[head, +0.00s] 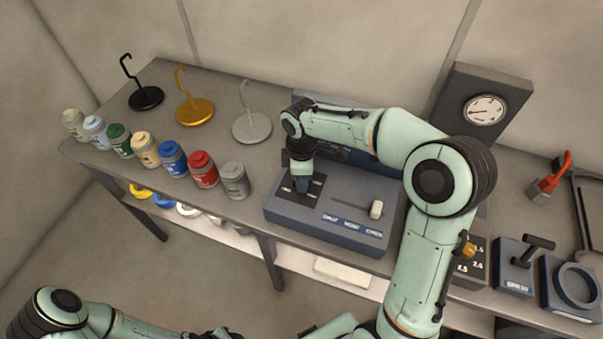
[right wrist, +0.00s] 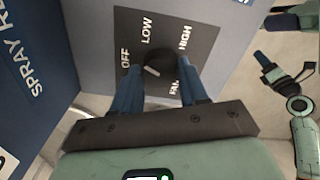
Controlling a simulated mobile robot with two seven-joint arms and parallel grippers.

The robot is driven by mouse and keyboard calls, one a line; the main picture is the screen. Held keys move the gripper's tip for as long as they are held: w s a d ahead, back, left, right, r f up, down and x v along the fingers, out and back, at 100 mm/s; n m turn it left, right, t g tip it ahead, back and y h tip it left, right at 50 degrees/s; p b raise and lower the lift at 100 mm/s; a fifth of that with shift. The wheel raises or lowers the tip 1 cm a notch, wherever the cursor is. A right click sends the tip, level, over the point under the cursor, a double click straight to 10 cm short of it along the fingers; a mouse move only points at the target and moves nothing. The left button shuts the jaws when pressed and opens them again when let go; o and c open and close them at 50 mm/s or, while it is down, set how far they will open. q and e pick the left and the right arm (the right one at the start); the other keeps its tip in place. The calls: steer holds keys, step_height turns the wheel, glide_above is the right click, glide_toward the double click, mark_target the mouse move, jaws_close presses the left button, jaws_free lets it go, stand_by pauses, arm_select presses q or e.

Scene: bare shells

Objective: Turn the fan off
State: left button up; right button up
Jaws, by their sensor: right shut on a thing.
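The fan knob (right wrist: 160,66) is a dark round dial on a dark plate (right wrist: 205,20) marked OFF, LOW, HIGH and FAN in the right wrist view. A pale mark on the knob sits on its side towards OFF; I cannot tell its exact setting. My right gripper (right wrist: 162,88) is shut on the knob, one blue finger on each side. In the head view my right gripper (head: 302,185) points down onto the left part of the grey-blue control box (head: 285,212) and hides the knob. My left arm (head: 100,318) is low at the left; its fingers are unclear.
A slider (head: 376,209) is on the same box, right of the gripper. Several paint jars (head: 203,170) line the table's front edge at left, with hook stands (head: 252,127) behind. A gauge (head: 486,110), a T-handle (head: 539,243) and a ring (head: 577,285) stand at right.

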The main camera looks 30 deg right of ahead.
arm_select(q)
steer(key=shift+w+r+p, duration=0.5)
steer(key=shift+w+r, duration=0.25)
steer(key=shift+w, duration=0.05)
arm_select(e)
steer(key=n, duration=0.4)
steer(key=shift+n, duration=0.3)
steer(key=o, duration=1.1)
arm_select(q)
steer(key=shift+w+r+t+p, duration=0.3)
steer(key=shift+w+r+p, duration=0.25)
steer(key=shift+w+r, duration=0.3)
arm_select(e)
step_height(320, 180, up, 13)
steer(key=shift+r, duration=0.2)
